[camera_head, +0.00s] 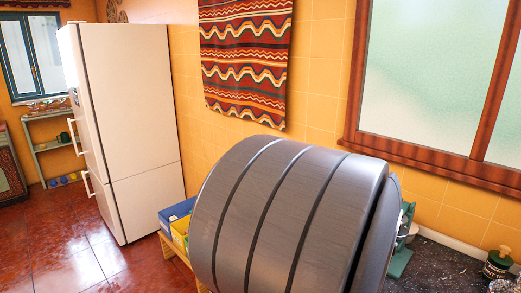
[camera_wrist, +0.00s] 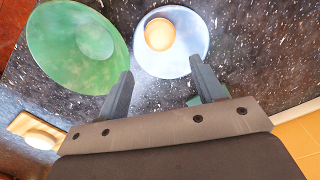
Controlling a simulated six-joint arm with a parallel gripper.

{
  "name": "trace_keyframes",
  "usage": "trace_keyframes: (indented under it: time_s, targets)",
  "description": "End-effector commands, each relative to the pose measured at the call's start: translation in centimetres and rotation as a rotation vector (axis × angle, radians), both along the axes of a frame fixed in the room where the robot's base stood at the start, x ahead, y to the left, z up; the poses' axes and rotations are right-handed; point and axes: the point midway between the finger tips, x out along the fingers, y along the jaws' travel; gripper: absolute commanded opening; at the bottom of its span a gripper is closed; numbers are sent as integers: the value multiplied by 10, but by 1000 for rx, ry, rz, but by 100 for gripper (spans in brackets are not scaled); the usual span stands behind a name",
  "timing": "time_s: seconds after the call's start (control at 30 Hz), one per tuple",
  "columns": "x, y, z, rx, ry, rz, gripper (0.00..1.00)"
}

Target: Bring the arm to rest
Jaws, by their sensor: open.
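My gripper (camera_wrist: 162,67) shows in the wrist view with its two grey fingers apart and nothing between them. It is over a dark speckled countertop (camera_wrist: 265,45). A pale blue-white plate (camera_wrist: 195,45) with a round orange item (camera_wrist: 159,34) on it lies just beyond the fingertips. A translucent green dish (camera_wrist: 55,50) lies to the left of the left finger. In the head view a large grey arm part of mine fills the lower middle and hides most of the counter; the gripper is not visible there.
A teal item (camera_wrist: 205,96) is partly hidden behind the right finger. A tan and white item (camera_wrist: 36,131) lies at the left. In the head view, a dark bottle (camera_head: 497,262) stands at the right, blue and yellow boxes (camera_head: 177,217) at the left, and a white fridge (camera_head: 130,125) beyond.

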Motion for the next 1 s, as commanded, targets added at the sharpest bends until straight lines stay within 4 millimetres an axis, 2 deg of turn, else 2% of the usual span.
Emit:
trace_keyframes:
  time_s: [0.03, 0.1, 0.6, 0.7, 1.0]
  targets:
    - [-1, 1, -14, 5, 7, 0, 62]
    - [-1, 1, -29, 5, 7, 0, 62]
    - [-1, 1, -129, 4, 6, 0, 62]
    - [1, -1, -99, -3, -4, 0, 62]
    - [0, 0, -39, -1, -2, 0, 62]
